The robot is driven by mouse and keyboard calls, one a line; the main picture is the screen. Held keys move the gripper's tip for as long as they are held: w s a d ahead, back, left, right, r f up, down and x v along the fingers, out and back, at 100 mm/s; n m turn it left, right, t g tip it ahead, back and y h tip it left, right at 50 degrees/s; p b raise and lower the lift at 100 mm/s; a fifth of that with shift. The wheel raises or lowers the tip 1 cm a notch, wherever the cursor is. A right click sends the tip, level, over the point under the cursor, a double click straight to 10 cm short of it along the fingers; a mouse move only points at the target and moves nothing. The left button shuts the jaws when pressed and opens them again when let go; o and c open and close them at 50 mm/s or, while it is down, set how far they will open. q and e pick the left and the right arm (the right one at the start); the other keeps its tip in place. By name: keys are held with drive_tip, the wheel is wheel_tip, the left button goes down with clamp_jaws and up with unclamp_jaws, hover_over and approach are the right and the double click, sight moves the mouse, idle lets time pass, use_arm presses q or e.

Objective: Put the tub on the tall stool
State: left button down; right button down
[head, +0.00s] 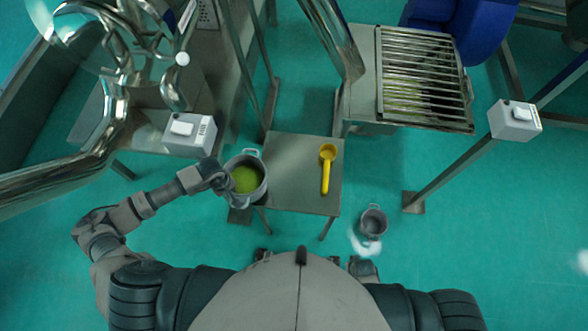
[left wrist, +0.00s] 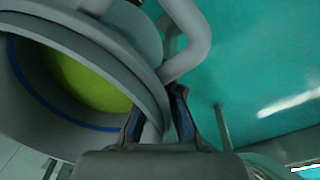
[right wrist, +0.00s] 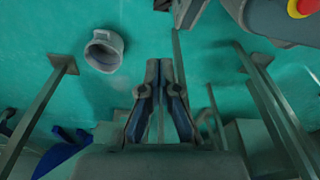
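A grey tub (head: 262,190) with green contents hangs at the left edge of a square metal stool (head: 290,192), partly overlapping it in the head view. It looks upright. My left gripper (head: 222,181) is at the tub's left side. Whether the tub touches the stool is hard to tell. My right gripper (right wrist: 159,66) is empty, its fingertips together, above the floor.
A yellow scoop (head: 326,172) lies on the stool's right half. A second, empty grey tub (head: 373,222) stands on the floor to the right; it also shows in the right wrist view (right wrist: 104,50). Switch boxes (head: 190,134) (head: 515,120) and metal posts flank the area.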

sight(249, 171)
use_arm(q)
drive_tip(key=w+d, duration=0.3)
drive_tip(key=w+d+f, duration=0.1)
drive_tip(key=w+d, duration=0.5)
drive_tip(key=d, duration=0.1)
drive_tip(key=shift+w+d+f, duration=0.1)
drive_tip(key=shift+w+f, duration=0.05)
drive_tip(key=shift+w, duration=0.25)
drive_tip(key=shift+w+d, duration=0.4)
drive_tip(key=shift+w, duration=0.1)
wheel_tip(249, 171, down, 3)
drive_tip(key=shift+w+f, duration=0.1)
drive_tip(key=shift+f, duration=0.1)
drive_tip(key=shift+a+f+b, duration=0.1)
drive_tip(key=shift+f+b, duration=0.1)
drive_tip(key=shift+b, duration=0.1)
drive_tip(key=c, duration=1.3)
unclamp_jaws()
drive_tip(key=shift+d, duration=0.2)
use_arm(e)
drive_tip(key=shift+w+d+r, duration=0.15)
drive_tip(key=shift+w+r, duration=0.35)
drive_tip(key=shift+r, duration=0.1)
use_arm(q)
drive_tip(key=shift+a+r, duration=0.1)
